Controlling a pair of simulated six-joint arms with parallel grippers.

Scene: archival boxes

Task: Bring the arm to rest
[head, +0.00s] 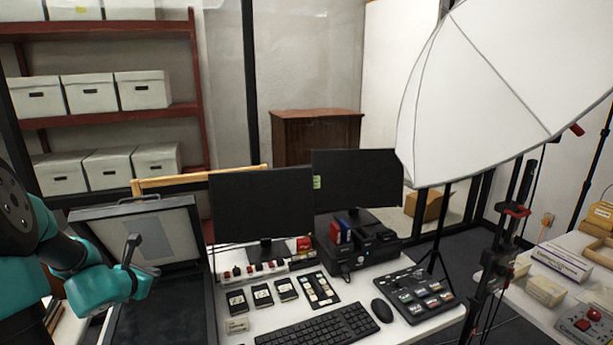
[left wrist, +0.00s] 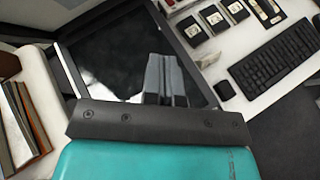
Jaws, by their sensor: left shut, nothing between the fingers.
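My left gripper (head: 132,248) is in front of the open lid of a dark case at the left of the head view. Its teal wrist shows behind it. The fingers are together and nothing is between them. In the left wrist view the grey fingers of my left gripper (left wrist: 166,78) lie side by side over the dark, glossy bed of the case, with no object held. My right gripper does not show in either view.
The open case (head: 208,280) stands left of a white desk (head: 262,332). The desk holds a keyboard (head: 315,327), mouse (head: 382,310), several small black cartridges, a control panel (head: 419,295) and two monitors (head: 262,203). A large white softbox (head: 500,90) hangs at right.

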